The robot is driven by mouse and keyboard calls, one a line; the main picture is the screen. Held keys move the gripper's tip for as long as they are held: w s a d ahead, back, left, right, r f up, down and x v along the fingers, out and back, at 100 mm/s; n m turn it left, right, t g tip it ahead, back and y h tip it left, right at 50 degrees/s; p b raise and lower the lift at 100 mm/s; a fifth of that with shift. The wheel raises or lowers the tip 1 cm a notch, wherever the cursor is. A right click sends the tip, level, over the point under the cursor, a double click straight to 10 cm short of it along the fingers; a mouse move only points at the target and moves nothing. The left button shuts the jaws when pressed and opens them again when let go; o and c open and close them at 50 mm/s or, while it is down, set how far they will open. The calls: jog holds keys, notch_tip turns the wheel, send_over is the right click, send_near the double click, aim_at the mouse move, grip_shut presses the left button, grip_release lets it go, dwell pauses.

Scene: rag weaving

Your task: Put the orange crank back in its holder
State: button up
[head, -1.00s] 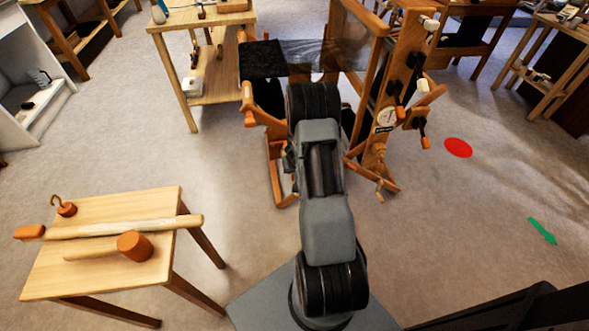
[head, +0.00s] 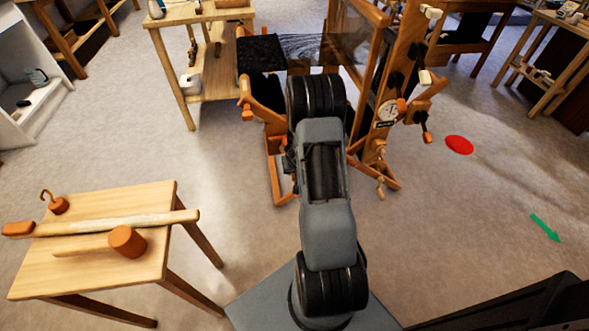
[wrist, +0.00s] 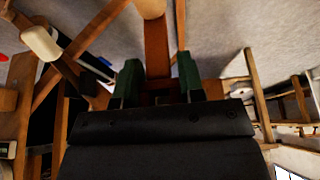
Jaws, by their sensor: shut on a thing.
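In the wrist view my gripper (wrist: 158,62) has its two green fingers on either side of an orange-brown bar (wrist: 157,40). The bar runs up between them to a paler rounded end at the top edge. It looks like the orange crank, shut in my gripper, but its full shape is cut off. In the head view my arm hides the gripper and the held piece. The wooden loom (head: 366,150) stands beyond my arm, with a round dial (head: 387,110) and orange-ended handles (head: 427,137) on its right post. I cannot tell which part is the crank's holder.
A small wooden table (head: 150,200) at the left holds a mallet (head: 127,241), a long rod (head: 110,224) and a hook on an orange base (head: 58,205).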

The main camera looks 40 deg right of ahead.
jog(key=shift+s+a+b, duration=0.15)
jog(key=shift+s+b, duration=0.2)
jog(key=shift+b, duration=0.05)
dwell(0.4)
jog(key=shift+s+a+f+b, duration=0.1)
jog(key=shift+s+a+b, duration=0.1)
jog(key=shift+s+b, duration=0.35)
jog(key=shift+s+a+b, duration=0.3)
jog(key=shift+s+b, duration=0.2)
dwell(0.4)
